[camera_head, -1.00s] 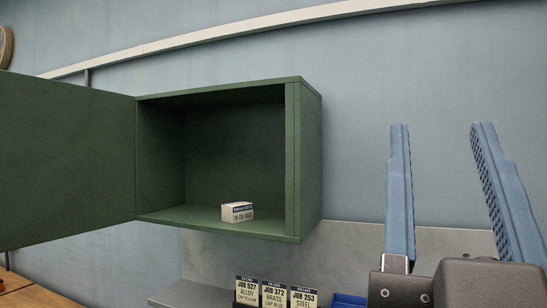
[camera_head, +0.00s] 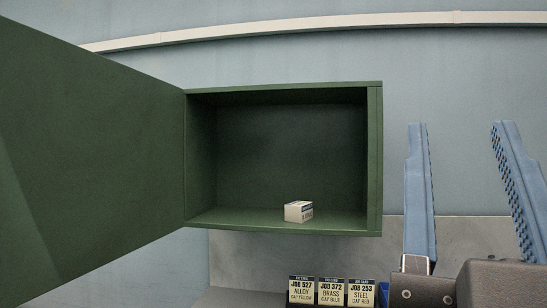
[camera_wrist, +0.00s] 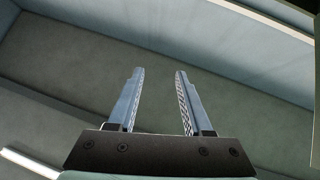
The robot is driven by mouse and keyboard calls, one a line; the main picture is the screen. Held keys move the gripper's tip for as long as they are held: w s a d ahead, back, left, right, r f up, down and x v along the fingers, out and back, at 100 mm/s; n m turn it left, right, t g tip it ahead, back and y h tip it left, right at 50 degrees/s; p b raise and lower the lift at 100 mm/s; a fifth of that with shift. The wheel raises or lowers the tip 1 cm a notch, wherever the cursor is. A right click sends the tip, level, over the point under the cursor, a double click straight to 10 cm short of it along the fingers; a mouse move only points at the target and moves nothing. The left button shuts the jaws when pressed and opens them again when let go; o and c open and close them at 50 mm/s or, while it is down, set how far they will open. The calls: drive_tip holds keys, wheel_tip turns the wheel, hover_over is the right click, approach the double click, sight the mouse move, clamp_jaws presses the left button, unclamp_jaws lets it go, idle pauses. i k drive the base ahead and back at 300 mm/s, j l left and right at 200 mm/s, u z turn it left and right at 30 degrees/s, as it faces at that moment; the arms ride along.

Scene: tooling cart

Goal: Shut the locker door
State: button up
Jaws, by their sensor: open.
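The green locker (camera_head: 375,160) is fixed on the wall with its front open. Its door (camera_head: 90,150) is swung wide open to the left, hinged at the locker's left edge, and fills the left of the head view. A small white labelled box (camera_head: 298,212) sits on the locker floor. My gripper (camera_head: 458,125) is at the right, its blue fingers apart and empty, pointing up. It is right of the locker, on the side away from the door, and touches nothing. The wrist view shows the same open fingers (camera_wrist: 160,72) with nothing between them.
Job cards (camera_head: 331,291) stand in a row below the locker, with a blue bin (camera_head: 383,294) partly seen beside them. A grey panel (camera_head: 240,255) runs along the wall below. A pale rail (camera_head: 320,27) crosses the wall above. The space before the locker looks clear.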

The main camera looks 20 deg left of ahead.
sight(91, 142)
drive_tip(key=k+j, duration=0.15)
drive_tip(key=j, duration=0.2)
drive_tip(key=k+j, duration=0.1)
drive_tip(key=j, duration=0.25)
drive_tip(key=k+j, duration=0.15)
drive_tip(key=j, duration=0.2)
drive_tip(key=k+j, duration=0.1)
drive_tip(key=j, duration=0.25)
drive_tip(key=k+j, duration=0.15)
drive_tip(key=j, duration=0.2)
drive_tip(key=k+j, duration=0.1)
drive_tip(key=j, duration=0.25)
drive_tip(key=k+j, duration=0.1)
drive_tip(key=k+j+u, duration=0.15)
drive_tip(key=j, duration=0.15)
drive_tip(key=u, duration=0.3)
